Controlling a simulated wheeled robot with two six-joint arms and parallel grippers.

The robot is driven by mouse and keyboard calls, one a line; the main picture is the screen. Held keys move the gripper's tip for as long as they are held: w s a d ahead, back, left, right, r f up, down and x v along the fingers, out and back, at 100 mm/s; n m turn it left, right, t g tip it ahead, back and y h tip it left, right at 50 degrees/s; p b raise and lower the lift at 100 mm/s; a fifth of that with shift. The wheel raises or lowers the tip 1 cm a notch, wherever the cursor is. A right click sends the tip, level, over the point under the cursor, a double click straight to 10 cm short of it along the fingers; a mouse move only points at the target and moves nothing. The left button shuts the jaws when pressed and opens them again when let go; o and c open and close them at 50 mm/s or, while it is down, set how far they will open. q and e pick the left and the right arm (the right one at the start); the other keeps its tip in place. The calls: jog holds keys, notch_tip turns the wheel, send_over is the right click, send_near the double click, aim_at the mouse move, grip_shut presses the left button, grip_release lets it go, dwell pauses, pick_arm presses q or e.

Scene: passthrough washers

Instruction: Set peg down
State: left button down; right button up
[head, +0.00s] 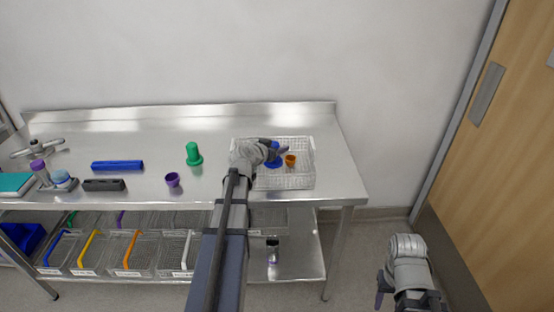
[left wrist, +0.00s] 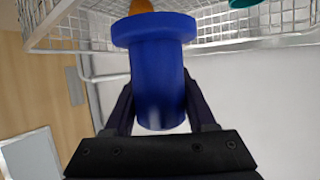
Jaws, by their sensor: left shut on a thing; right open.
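A blue flanged peg (left wrist: 158,85) is held between the fingers of my left gripper (left wrist: 160,110) in the left wrist view. In the head view the blue peg (head: 273,160) is partly hidden by my left gripper (head: 276,152), over the wire basket (head: 306,182) on the steel table. Whether the peg touches the basket floor cannot be told. An orange cup-like piece (head: 290,160) is in the basket, just right of the peg. A green flanged peg (head: 193,154) stands on the table left of the basket. My right gripper (head: 406,300) is open and empty, low beyond the table's right end.
A purple cup (head: 172,180), a blue bar (head: 117,166) and a dark bar (head: 104,185) lie on the table (head: 240,118). Several wire bins with coloured handles fill the shelf below. A wooden door (head: 505,130) is at right. The table's back strip is clear.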

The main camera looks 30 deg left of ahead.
pick_arm(q)
jog(key=shift+f+b, duration=1.7)
jog(key=shift+f, duration=0.15)
jog(key=shift+f+b, duration=0.6)
jog(key=shift+b, duration=0.05)
jog(key=shift+c, duration=1.1)
grip_release()
jog(key=shift+r+p, duration=0.6)
jog(key=shift+p, duration=0.05)
jog(key=p+v, duration=0.4)
jog(key=v, duration=0.8)
jog(key=shift+p, duration=0.3)
jog(key=shift+r, duration=0.1)
